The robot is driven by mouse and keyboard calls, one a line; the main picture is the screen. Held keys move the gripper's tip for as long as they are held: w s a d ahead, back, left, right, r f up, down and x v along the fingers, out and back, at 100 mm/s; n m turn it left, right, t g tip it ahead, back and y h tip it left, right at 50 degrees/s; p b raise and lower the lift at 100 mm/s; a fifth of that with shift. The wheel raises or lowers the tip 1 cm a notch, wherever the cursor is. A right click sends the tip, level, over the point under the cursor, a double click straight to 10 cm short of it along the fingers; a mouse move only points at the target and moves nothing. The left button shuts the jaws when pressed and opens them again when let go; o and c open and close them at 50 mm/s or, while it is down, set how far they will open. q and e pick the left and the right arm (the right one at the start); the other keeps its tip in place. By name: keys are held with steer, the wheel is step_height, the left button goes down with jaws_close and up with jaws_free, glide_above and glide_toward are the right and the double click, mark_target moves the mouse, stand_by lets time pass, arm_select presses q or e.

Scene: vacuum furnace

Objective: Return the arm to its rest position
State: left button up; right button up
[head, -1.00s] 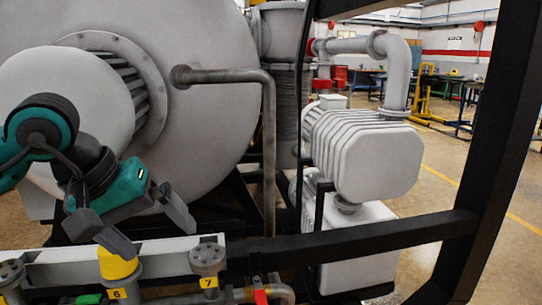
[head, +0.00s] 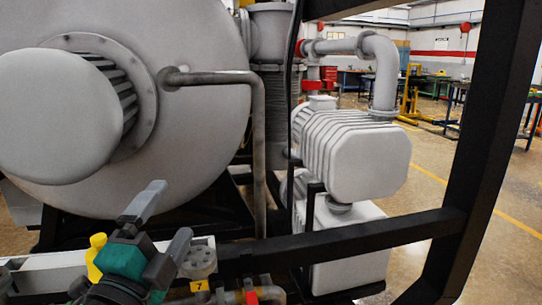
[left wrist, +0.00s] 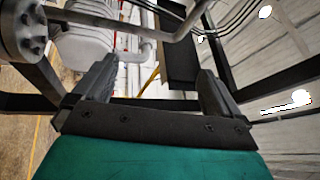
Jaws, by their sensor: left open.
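My left gripper (head: 160,225) is at the lower left of the head view, in front of the white pipe-and-valve rail. Its two grey fingers point up, spread apart, with nothing between them. In the left wrist view the open fingers (left wrist: 155,85) also show empty. My right gripper is in neither view.
A large grey furnace vessel (head: 200,110) fills the left. A bent pipe (head: 258,150) runs down beside it. A ribbed grey pump (head: 350,150) stands right of centre. A black frame post (head: 475,150) and crossbar (head: 350,238) bound the right. A yellow valve part (head: 95,255) is beside my gripper.

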arm_select(q)
steer(key=s+a+f+n+g+y, duration=0.1)
steer(key=a+f+n+g+y, duration=0.1)
steer(key=f+n+g, duration=0.3)
steer(key=s+a+f+n+y, duration=0.2)
steer(key=f+n+y, duration=0.1)
steer(key=f, duration=0.4)
steer(key=s+a+f+n+g, duration=0.1)
steer(key=s+f+n+g, duration=0.95)
steer(key=s+f, duration=0.75)
steer(key=w+d+f+m+t+h, duration=0.2)
steer(key=w+f+t, duration=0.3)
steer(key=f, duration=0.3)
steer(key=shift+w+d+h, duration=0.3)
steer(key=shift+w+d, duration=0.05)
steer(key=shift+w, duration=0.35)
steer(key=shift+t, duration=0.25)
